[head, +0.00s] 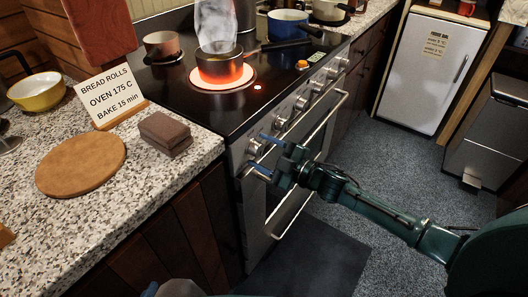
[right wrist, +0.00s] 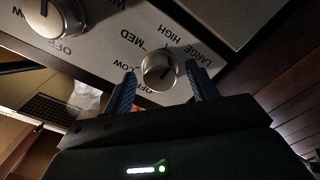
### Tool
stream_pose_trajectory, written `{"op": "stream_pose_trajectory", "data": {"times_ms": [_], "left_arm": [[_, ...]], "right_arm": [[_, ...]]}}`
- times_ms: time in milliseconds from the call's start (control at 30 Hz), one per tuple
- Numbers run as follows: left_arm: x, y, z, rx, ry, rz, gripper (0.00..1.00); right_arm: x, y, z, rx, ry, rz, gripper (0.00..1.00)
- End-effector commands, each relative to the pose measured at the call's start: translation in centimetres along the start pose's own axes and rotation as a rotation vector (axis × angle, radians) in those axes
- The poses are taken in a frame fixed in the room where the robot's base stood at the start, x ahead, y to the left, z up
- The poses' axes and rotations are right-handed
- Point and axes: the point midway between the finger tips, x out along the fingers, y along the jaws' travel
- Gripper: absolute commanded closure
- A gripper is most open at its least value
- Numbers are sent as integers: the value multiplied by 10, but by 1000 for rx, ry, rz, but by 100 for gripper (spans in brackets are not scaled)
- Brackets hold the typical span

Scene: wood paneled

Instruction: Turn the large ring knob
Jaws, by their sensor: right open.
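The large ring knob (right wrist: 158,70) is a round silver knob on the stove's front panel, with LOW, MED, HIGH and LARGE printed around it. In the head view it is the nearest knob (head: 254,147) at the left end of the row. My right gripper (head: 260,155) is open at that knob. In the right wrist view its blue fingertips (right wrist: 161,73) stand on either side of the knob, with a small gap seen on the left. Contact cannot be told. A blue tip of my left gripper (head: 150,289) barely shows at the bottom edge; its opening is hidden.
Another knob (right wrist: 62,18) sits beside it, and several more run along the stove front. A steaming pot (head: 220,66) stands on a glowing ring. The oven handle (head: 312,170) sticks out below the knobs. The speckled counter (head: 95,205) is left; the floor (head: 365,130) is clear.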

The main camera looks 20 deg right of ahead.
Motion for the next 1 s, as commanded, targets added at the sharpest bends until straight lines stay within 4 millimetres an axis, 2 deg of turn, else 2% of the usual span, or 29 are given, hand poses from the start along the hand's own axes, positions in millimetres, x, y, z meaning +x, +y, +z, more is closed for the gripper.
{"op": "stream_pose_trajectory", "data": {"times_ms": [200, 333, 700, 900, 1000], "left_arm": [[0, 0, 1, 0, -2, -1, 60], [0, 0, 1, 0, -2, -1, 60], [0, 0, 1, 0, -1, 0, 60], [0, 0, 0, 0, 2, 1, 60], [0, 0, -1, 0, 3, 1, 60]], "right_arm": [[-2, 0, 0, 1, -1, 0, 42], [-14, -1, 1, 3, -3, 0, 42], [-92, -2, 1, 3, -3, -3, 42], [-120, -1, 1, 2, -3, -1, 42], [-128, -1, 0, 2, -1, -1, 42]]}}
